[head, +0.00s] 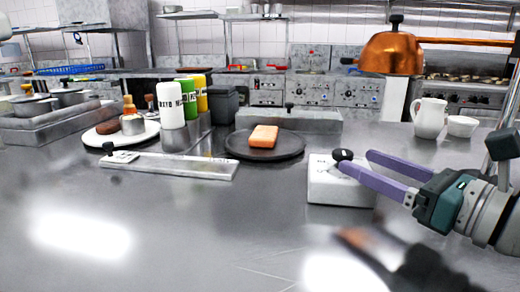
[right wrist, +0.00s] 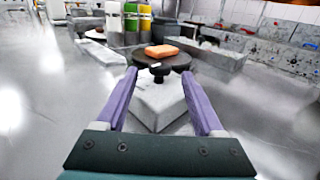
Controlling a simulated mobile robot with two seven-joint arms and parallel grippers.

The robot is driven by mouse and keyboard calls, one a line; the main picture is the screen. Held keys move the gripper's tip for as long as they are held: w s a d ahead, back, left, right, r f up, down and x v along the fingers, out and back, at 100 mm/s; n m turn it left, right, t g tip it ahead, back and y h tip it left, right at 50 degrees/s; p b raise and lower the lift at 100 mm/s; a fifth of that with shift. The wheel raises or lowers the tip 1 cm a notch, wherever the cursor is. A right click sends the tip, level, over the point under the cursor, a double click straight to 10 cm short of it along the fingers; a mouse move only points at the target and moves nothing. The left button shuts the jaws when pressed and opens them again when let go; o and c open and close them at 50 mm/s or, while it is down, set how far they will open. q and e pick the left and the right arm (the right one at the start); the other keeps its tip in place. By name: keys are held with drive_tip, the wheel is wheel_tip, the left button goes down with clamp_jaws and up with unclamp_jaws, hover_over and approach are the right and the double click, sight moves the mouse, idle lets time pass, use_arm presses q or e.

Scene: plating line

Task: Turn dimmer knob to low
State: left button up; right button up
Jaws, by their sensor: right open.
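The dimmer knob (head: 343,155) is a small black knob on top of a pale grey box (head: 340,189) that sits on the steel counter. A small white pointer mark shows at the knob in the right wrist view (right wrist: 159,71). My right gripper (head: 357,160) is open, with its two purple fingers reaching in from the right over the box. In the right wrist view the knob lies between the fingertip lines, close to the tips. I cannot tell whether a finger touches it. My left gripper is not in view.
A dark round plate (head: 236,145) with an orange block (head: 263,136) stands behind the box. A white pitcher (head: 429,118) stands at the right. A long metal strip (head: 180,168) with a knob lies left.

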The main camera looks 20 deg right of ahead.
sight(351, 158)
drive_tip(key=x, duration=0.5)
drive_tip(key=shift+w, duration=0.15)
clamp_jaws()
idle(0.4)
